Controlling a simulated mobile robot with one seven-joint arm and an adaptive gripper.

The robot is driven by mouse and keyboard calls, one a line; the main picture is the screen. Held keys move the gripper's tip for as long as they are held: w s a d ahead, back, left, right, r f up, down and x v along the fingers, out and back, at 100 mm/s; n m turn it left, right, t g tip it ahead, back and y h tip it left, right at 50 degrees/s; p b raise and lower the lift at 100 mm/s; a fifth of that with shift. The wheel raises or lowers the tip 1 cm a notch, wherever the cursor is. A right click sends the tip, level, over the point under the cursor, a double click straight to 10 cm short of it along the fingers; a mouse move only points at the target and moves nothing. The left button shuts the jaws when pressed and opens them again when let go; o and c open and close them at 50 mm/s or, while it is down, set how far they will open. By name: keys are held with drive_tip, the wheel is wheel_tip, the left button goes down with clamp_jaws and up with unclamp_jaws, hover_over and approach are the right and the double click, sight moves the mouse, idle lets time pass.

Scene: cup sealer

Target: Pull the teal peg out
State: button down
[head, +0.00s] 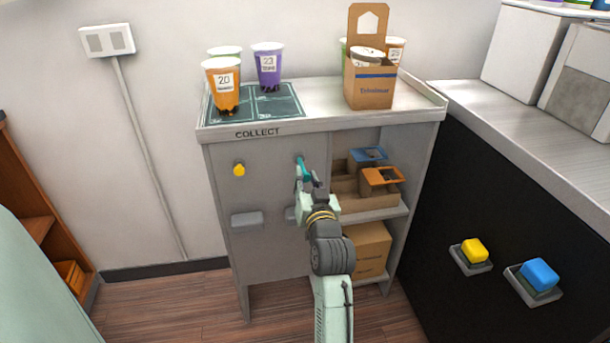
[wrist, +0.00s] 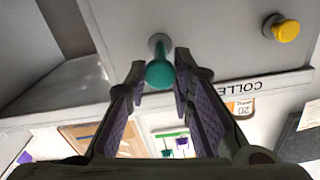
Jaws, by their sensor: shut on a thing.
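The teal peg (head: 301,165) sticks out from the grey front panel of the collect stand, below its top edge. In the wrist view the teal peg (wrist: 158,73) shows its rounded head between my fingertips, with a round grey collar behind it on the panel. My gripper (head: 306,180) reaches up to the peg from below in the head view. My gripper (wrist: 160,80) is shut on the teal peg in the wrist view, one finger on each side. The fingers hide part of the peg in the head view.
A yellow peg (head: 239,169) sits on the same panel to the left. Cups and a cardboard carrier (head: 370,84) stand on top of the stand (head: 325,122). Shelves with boxes are at the right. A yellow button (head: 474,250) and a blue button (head: 540,273) are on the black counter front.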

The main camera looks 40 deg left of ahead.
drive_tip(key=shift+s+d, duration=0.1)
drive_tip(key=shift+d, duration=0.05)
drive_tip(key=c, duration=1.4)
unclamp_jaws()
drive_tip(key=shift+o, duration=0.2)
drive_tip(key=v, duration=1.2)
drive_tip(key=shift+r, duration=0.1)
